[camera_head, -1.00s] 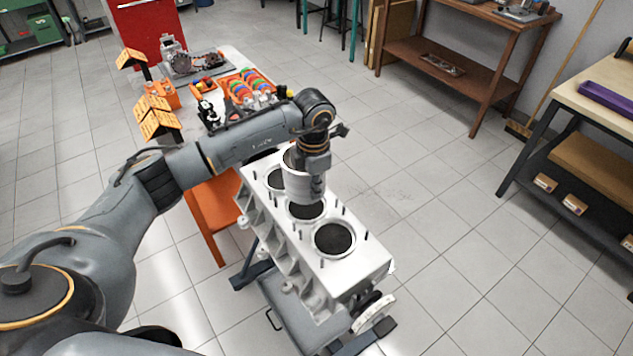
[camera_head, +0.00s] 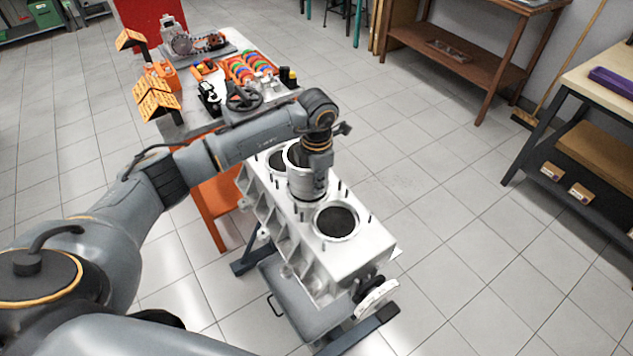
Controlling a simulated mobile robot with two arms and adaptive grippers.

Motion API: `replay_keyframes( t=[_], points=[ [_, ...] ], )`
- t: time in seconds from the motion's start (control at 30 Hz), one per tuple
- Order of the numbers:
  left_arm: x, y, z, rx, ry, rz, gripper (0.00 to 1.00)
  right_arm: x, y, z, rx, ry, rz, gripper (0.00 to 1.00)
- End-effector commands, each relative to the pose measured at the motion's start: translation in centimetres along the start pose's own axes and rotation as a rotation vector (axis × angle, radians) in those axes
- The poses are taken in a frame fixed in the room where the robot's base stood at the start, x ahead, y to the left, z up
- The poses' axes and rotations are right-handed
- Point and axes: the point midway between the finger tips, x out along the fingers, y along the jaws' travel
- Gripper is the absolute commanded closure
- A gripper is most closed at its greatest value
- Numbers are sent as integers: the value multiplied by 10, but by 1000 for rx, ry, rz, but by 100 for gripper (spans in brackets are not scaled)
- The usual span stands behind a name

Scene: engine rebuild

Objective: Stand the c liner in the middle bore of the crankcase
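The grey crankcase (camera_head: 365,255) stands on its stand with its deck facing up. The c liner (camera_head: 302,187), a pale metal cylinder, is upright at the middle bore and covers that bore from view. Its lower end looks at or just inside the deck; I cannot tell how deep. My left gripper (camera_head: 317,167) points down at the liner's right side and is shut on its wall, partly hiding it. The front bore (camera_head: 336,221) is open and dark. The far bore (camera_head: 279,160) shows partly behind the liner. My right gripper is not in view.
Several thin studs stand up from the deck around the bores. A bench (camera_head: 222,47) behind holds colored rings, a handwheel (camera_head: 244,97) and orange bins. A wooden-topped bench (camera_head: 607,75) stands at the right. The floor right of the crankcase is clear.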

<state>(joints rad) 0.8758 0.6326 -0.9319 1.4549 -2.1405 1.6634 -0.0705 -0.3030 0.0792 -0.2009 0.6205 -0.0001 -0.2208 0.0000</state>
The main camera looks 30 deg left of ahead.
Motion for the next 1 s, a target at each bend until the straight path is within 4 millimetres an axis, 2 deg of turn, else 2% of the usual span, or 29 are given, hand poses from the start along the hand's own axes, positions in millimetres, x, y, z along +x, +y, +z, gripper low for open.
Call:
replay_keyframes(
  t=[1.0],
  points=[
    [10,0,0,0,-2,1,100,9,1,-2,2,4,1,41]
  ],
)
